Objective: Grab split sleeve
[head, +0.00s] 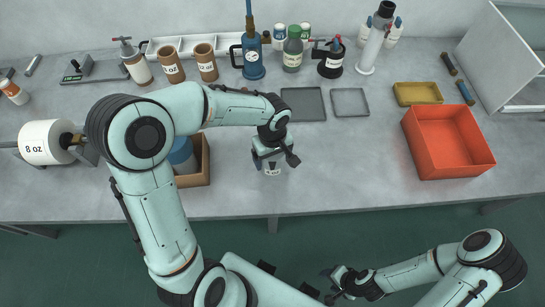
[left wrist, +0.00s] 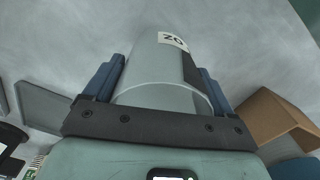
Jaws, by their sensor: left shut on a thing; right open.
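My left gripper (head: 272,160) is over the bench, shut on a pale grey cylinder (head: 272,170) that looks like the split sleeve. In the left wrist view, the two blue finger pads press on both sides of this sleeve (left wrist: 160,65). It carries a white "OZ" label, and a dark strip runs along its right side. In the head view the gripper hides much of it. My right gripper (head: 336,286) is open and empty, low in front of the bench.
A white "8 oz" cylinder (head: 46,142) sits on a holder at the left. An open cardboard box (head: 203,160) stands left of the left gripper. Dark and grey trays (head: 350,102), a yellow tray (head: 418,93) and a red bin (head: 447,141) are to the right. The front middle bench is clear.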

